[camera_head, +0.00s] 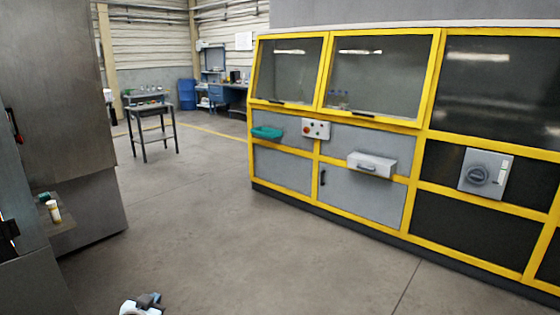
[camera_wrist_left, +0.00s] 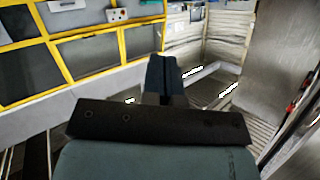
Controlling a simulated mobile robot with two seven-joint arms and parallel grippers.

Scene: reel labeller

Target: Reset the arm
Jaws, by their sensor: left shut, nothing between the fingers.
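My left gripper (camera_head: 150,299) shows at the bottom edge of the head view, low and left of centre, over the bare floor. Only a small white and dark grey part of it is in the picture. In the left wrist view its dark fingers (camera_wrist_left: 166,72) are together, with nothing between them. No object touches it. My right gripper is in neither view.
A yellow-framed machine (camera_head: 362,122) with glass panels fills the right side. A grey metal machine (camera_head: 62,90) stands close on the left, with a small bottle (camera_head: 54,211) on its ledge. A small table (camera_head: 150,112) stands farther back. The floor between is clear.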

